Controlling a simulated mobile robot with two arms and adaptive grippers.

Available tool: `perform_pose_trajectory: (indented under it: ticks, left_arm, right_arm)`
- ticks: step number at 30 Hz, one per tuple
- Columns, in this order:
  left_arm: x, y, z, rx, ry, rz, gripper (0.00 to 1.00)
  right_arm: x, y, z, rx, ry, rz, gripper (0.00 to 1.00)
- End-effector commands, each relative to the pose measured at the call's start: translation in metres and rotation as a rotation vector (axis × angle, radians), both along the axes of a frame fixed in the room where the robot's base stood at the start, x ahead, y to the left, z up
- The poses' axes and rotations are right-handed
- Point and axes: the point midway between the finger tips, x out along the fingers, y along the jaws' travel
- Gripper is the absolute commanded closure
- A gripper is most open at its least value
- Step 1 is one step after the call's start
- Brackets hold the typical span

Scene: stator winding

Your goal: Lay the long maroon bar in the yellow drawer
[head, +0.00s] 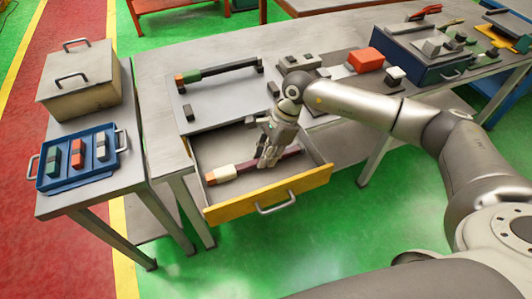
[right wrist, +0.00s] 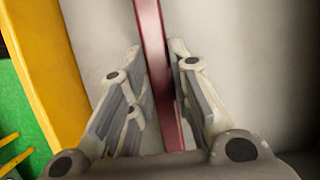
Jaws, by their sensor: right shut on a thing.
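The long maroon bar (head: 291,155) lies low inside the open yellow drawer (head: 305,184), running across it roughly along the yellow front. I cannot tell whether the bar fully rests on the floor. My left gripper is not in view.
A grey board with a black-handled bar (head: 215,72) is on the bench above the drawer. A blue tray (head: 76,160) with several coloured blocks and a beige box (head: 80,80) stand on the left table. A blue case (head: 425,80) and a red block (head: 366,60) are at the right.

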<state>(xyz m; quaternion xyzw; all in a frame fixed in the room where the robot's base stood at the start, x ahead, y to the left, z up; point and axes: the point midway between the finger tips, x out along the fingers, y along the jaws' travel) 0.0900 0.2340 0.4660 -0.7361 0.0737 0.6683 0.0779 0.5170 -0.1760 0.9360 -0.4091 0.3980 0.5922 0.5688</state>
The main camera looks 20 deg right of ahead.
Motion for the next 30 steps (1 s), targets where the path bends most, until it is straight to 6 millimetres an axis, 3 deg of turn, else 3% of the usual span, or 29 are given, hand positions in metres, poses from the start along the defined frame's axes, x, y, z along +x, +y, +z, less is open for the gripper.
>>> perform_pose_trajectory:
  ticks: [4, 5, 11, 30]
  left_arm:
    - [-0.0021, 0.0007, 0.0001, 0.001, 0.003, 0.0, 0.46]
    - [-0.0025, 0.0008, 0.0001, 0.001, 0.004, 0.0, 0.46]
    - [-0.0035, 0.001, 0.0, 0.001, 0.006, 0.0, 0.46]
    - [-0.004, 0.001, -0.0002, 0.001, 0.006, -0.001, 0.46]
  right_arm:
    - [0.0005, 0.0005, 0.001, 0.002, -0.001, 0.001, 1.0]
    - [0.0005, 0.0005, 0.001, 0.002, -0.002, 0.0, 0.79]
    - [0.0003, 0.0004, 0.0008, 0.001, -0.001, 0.001, 0.55]
    - [-0.0001, -0.0001, 0.0001, 0.0, 0.0, 0.0, 0.55]
